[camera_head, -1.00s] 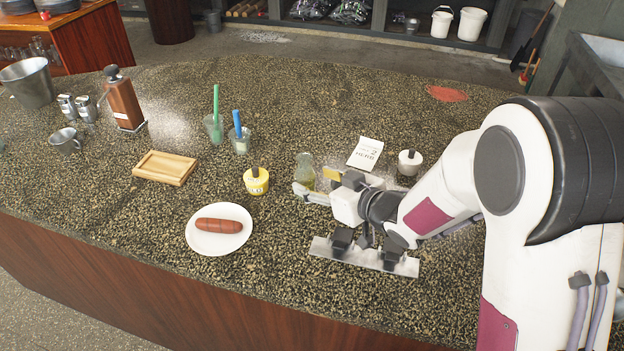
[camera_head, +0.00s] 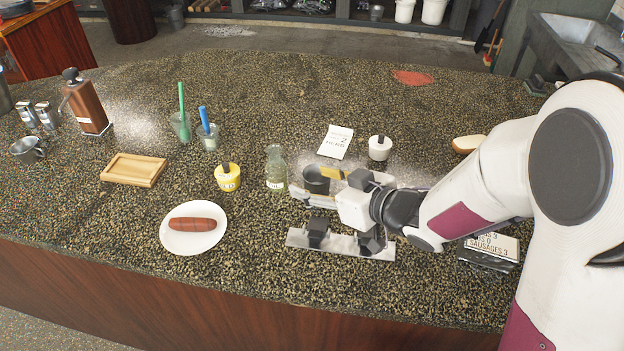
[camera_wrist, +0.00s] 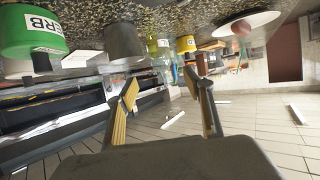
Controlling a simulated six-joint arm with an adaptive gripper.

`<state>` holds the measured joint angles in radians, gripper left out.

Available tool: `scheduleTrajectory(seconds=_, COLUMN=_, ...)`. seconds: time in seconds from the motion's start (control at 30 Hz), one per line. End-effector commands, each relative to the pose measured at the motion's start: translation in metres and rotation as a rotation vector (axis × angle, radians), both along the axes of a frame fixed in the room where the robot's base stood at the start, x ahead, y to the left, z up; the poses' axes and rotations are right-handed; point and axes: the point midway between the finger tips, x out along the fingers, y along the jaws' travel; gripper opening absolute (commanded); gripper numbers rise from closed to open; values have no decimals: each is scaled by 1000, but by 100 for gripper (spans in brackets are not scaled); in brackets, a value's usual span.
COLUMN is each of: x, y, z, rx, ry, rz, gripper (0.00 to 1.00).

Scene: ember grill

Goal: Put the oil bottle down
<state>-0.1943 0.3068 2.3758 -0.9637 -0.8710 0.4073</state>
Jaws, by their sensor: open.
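The oil bottle (camera_head: 276,168), a clear glass bottle with yellowish oil low in it, stands upright on the speckled counter (camera_head: 260,240). My gripper (camera_head: 312,187) is open and empty, low over the counter to the right of the bottle and apart from it. In the wrist view, which is upside down, the bottle (camera_wrist: 163,62) shows beyond the gap between the open fingers (camera_wrist: 165,80). A dark cup (camera_head: 316,179) is close by the fingers, partly hidden by them; it also shows in the wrist view (camera_wrist: 125,42).
A yellow pot (camera_head: 228,178) and a plate (camera_head: 170,238) with a sausage (camera_head: 193,224) lie left of the bottle. A white card (camera_head: 335,142) and white pot (camera_head: 380,148) stand behind.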

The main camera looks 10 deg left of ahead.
Motion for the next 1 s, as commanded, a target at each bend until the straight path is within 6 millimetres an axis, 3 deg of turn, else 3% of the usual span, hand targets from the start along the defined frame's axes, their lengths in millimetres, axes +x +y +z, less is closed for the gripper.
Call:
scheduleTrajectory(seconds=0.77, x=1, y=-1, z=0, rx=-1, ry=-2, rz=-2, gripper=52)
scheduleTrajectory(seconds=1.0, x=10, y=-19, z=10, rx=-43, ry=-19, rz=-66, gripper=52)
